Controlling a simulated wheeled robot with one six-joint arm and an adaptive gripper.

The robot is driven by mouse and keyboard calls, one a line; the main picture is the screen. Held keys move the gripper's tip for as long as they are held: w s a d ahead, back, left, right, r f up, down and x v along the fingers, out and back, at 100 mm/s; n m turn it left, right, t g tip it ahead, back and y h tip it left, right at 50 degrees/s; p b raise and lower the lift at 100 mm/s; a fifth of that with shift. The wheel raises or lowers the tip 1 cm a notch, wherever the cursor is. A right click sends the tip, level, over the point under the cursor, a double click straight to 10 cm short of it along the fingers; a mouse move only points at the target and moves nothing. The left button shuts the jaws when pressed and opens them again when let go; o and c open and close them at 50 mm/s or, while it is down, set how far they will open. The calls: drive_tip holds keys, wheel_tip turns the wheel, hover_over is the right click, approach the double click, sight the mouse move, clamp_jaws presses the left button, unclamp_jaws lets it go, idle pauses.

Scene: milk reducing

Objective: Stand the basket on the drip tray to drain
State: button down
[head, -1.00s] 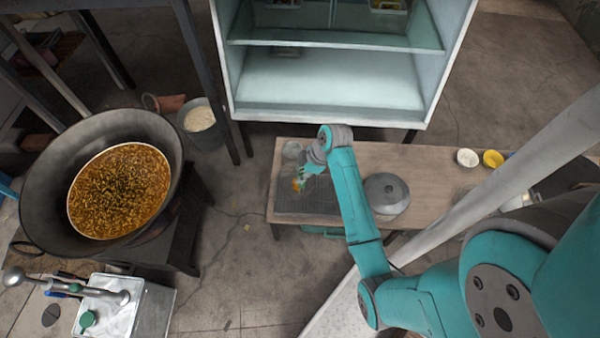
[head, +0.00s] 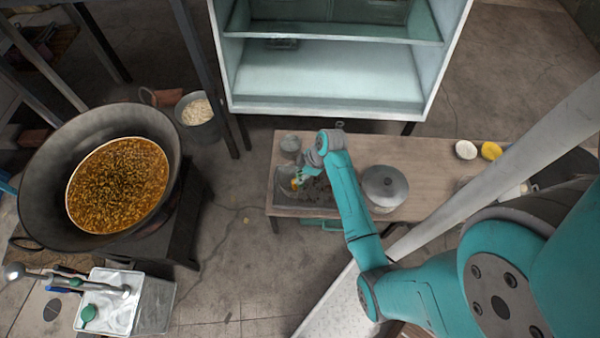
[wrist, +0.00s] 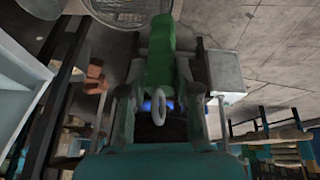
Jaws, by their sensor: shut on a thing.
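My gripper (head: 305,177) is over the left end of the low wooden table, shut on a green handle. In the wrist view the handle (wrist: 161,60) runs upward between the fingers (wrist: 160,95). At its far end is part of a round, grey, mesh-like basket (wrist: 130,12), cut off by the top edge. In the head view the drip tray (head: 290,210) lies under my gripper at the table's left end. Dark material shows over the tray there. My arm hides part of this spot, and I cannot tell whether the basket touches the tray.
A lidded grey pot (head: 385,188) stands just right of my arm on the table (head: 430,158). White and yellow bowls (head: 491,151) sit at the right. A large wok (head: 45,150) stands left; a glass-shelved cabinet (head: 330,80) is behind.

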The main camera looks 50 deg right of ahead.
drive_tip(key=shift+f, duration=0.3)
idle(0.4)
drive_tip(key=c, duration=0.8)
unclamp_jaws()
drive_tip(key=shift+o, duration=0.2)
drive_tip(key=v, duration=1.2)
